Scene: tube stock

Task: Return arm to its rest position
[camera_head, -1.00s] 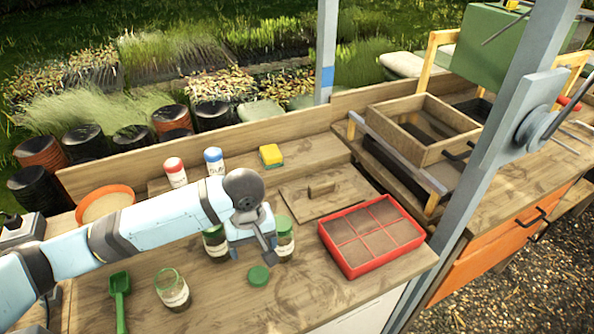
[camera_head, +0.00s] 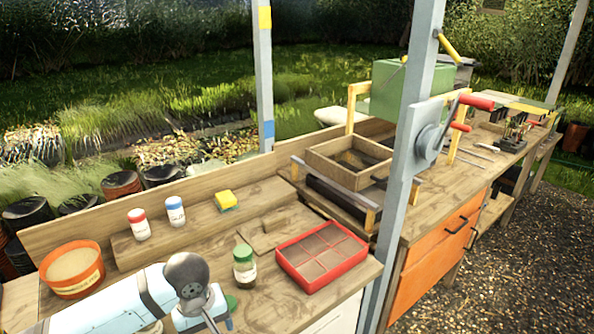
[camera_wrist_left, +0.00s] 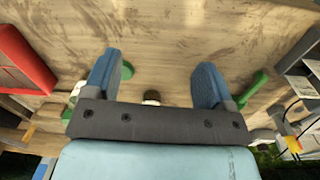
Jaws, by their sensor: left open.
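My left arm enters the head view at the bottom left, and its gripper (camera_head: 208,318) is low over the bench near the bottom edge. In the left wrist view the two blue fingers of this gripper (camera_wrist_left: 157,78) are spread wide with nothing held between them. A jar with a green lid (camera_head: 245,267) stands upright just behind and to the right of the gripper, apart from it. Part of a green piece (camera_head: 231,302) shows beside the gripper. My right gripper is not in view.
A red sectioned tray (camera_head: 322,256) lies right of the jar. An orange pot (camera_head: 73,270), red-lidded (camera_head: 138,224) and blue-lidded (camera_head: 175,211) shakers and a yellow sponge (camera_head: 226,200) stand behind. A grey post (camera_head: 407,150) rises at the bench's right. A green scoop (camera_wrist_left: 253,88) lies below.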

